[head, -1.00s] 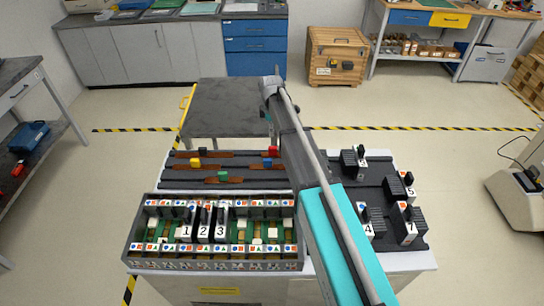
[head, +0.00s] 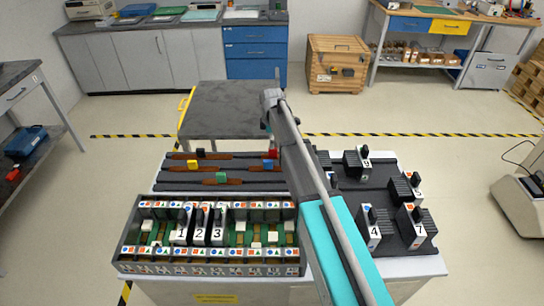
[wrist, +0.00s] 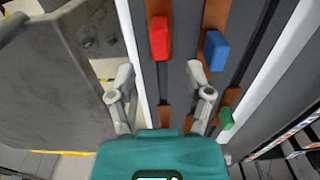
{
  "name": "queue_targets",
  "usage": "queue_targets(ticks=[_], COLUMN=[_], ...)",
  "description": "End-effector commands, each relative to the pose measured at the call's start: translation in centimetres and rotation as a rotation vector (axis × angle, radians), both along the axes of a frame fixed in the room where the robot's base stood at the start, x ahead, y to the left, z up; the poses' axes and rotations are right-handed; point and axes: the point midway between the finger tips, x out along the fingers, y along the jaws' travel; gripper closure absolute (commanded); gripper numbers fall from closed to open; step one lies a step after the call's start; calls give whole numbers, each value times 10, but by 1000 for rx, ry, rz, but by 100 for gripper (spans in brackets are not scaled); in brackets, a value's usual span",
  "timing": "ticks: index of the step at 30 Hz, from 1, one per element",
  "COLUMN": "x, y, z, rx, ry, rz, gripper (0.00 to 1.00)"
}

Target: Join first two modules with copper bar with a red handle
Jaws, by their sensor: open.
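The copper bar with the red handle (head: 273,153) lies in the rear row of the bar holder, partly hidden by my arm. In the wrist view the red handle (wrist: 159,37) stands just beyond my fingertips, roughly centred between them. My gripper (wrist: 160,70) is open and empty, above the holder's edge. Module 1 (head: 181,235) and module 2 (head: 199,236) stand upright side by side in the slotted rack (head: 210,268), with module 3 (head: 217,236) to their right. The gripper's fingers are not clear in the head view.
A blue handle (wrist: 214,50) and a green handle (wrist: 226,118) stand right of the red one. Yellow (head: 193,165) and black (head: 200,152) handles are farther left. Modules 4 (head: 374,232), 5, 7 and 9 stand on the right tray. A dark table (head: 230,103) is behind.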

Motion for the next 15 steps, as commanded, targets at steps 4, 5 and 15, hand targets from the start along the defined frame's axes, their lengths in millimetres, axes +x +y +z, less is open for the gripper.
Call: queue_targets(ticks=[4, 5, 15], x=[0, 0, 0], y=[0, 0, -2], z=[0, 0, -13], rx=[0, 0, 0], ry=[0, 0, 0], rz=[0, 0, -1], gripper=[34, 34, 34])
